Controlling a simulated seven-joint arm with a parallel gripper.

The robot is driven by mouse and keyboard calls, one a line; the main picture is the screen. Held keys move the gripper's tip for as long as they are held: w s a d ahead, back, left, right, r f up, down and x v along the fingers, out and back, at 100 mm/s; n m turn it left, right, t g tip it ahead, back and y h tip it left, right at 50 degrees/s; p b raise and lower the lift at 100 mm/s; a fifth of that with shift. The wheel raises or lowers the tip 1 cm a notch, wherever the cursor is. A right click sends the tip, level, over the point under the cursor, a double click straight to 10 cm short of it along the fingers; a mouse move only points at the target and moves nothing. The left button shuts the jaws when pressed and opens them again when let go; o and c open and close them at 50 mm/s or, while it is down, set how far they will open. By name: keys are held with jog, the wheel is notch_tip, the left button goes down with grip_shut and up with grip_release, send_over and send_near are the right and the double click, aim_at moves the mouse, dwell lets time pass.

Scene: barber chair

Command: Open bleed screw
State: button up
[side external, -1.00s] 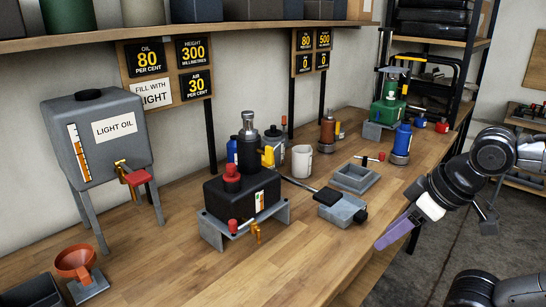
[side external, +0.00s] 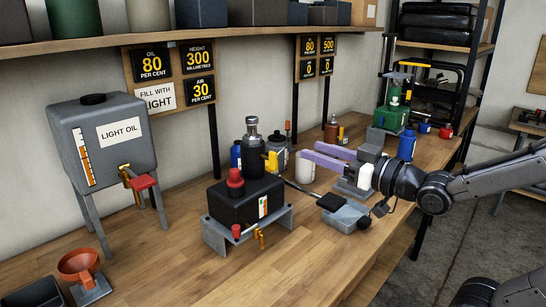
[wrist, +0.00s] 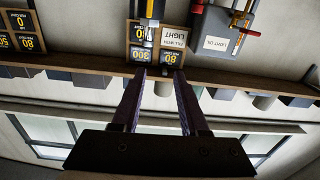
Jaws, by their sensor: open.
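A black jack-like unit (side external: 238,203) stands on a grey metal stand (side external: 213,233) in the side external view. It has a dark upright cylinder with a metal top (side external: 251,135), a red cap (side external: 235,178) on top and a yellow lever (side external: 271,162). A small red knob (side external: 236,231) and a brass-orange fitting (side external: 260,238) are at its front. I cannot tell which of these is the bleed screw. My gripper (side external: 302,151) is open and empty, right of the unit and apart from it, its purple fingers pointing left. The fingers (wrist: 160,75) also show in the wrist view.
A light oil tank (side external: 102,145) with a red-handled tap stands at the left; an orange funnel (side external: 79,265) is in front. A grey block with a black handle (side external: 345,214), a white cup (side external: 304,168) and blue bottles sit nearby. A shelf (side external: 180,38) runs above. The front-middle bench is clear.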

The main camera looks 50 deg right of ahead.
send_near(276, 158)
jog(key=shift+m, duration=0.4)
jog(key=w, duration=1.1)
jog(key=shift+w, duration=0.1)
grip_shut()
